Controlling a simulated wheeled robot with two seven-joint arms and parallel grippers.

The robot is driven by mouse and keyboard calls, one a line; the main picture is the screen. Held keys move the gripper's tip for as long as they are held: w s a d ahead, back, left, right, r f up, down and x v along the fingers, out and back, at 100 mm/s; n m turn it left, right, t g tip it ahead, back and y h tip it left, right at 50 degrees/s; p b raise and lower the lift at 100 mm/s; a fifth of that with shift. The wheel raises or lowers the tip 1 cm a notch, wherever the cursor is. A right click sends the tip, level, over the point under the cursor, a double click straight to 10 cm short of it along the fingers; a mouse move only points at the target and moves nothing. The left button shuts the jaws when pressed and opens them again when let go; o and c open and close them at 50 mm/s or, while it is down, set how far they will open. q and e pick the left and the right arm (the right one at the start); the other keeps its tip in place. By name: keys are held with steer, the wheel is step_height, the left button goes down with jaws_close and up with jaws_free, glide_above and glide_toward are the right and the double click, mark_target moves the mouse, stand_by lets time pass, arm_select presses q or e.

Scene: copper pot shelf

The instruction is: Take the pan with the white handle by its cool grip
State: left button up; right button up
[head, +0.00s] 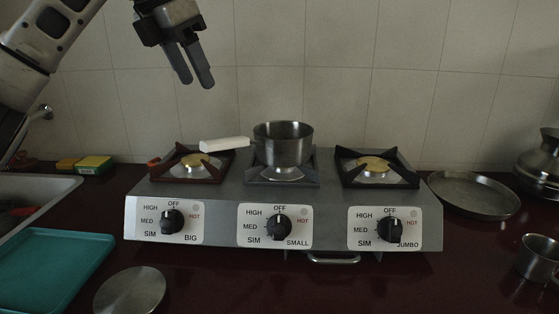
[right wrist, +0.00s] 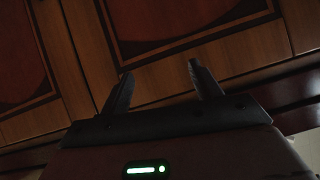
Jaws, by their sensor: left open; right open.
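The pan (head: 283,144) is a small steel pot on the middle burner of the stove. Its white handle (head: 224,145) points left, over the edge of the left burner. My left gripper (head: 196,82) is in the air above and left of the pan, against the tiled wall. Its fingers point down, slightly apart, with nothing between them. My right gripper (right wrist: 160,82) shows only in the right wrist view, open and empty, in front of dark wooden cabinet doors. The pan does not show in that view.
The stove (head: 325,212) has three burners with knobs. A teal tray (head: 52,270), a round lid (head: 130,290) and sponges (head: 94,164) lie left. A shallow steel pan (head: 474,194), a kettle (head: 540,162) and a steel cup (head: 538,258) stand right. Air above the burners is clear.

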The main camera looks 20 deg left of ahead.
mark_target(228, 139)
arm_select(q)
steer(key=b+x, duration=0.1)
steer(key=x, duration=0.9)
steer(key=shift+w+f, duration=0.1)
steer(key=shift+f, duration=0.1)
steer(key=x, duration=0.6)
steer(key=shift+w+d+f, duration=0.15)
steer(key=shift+d, duration=0.15)
jaws_close()
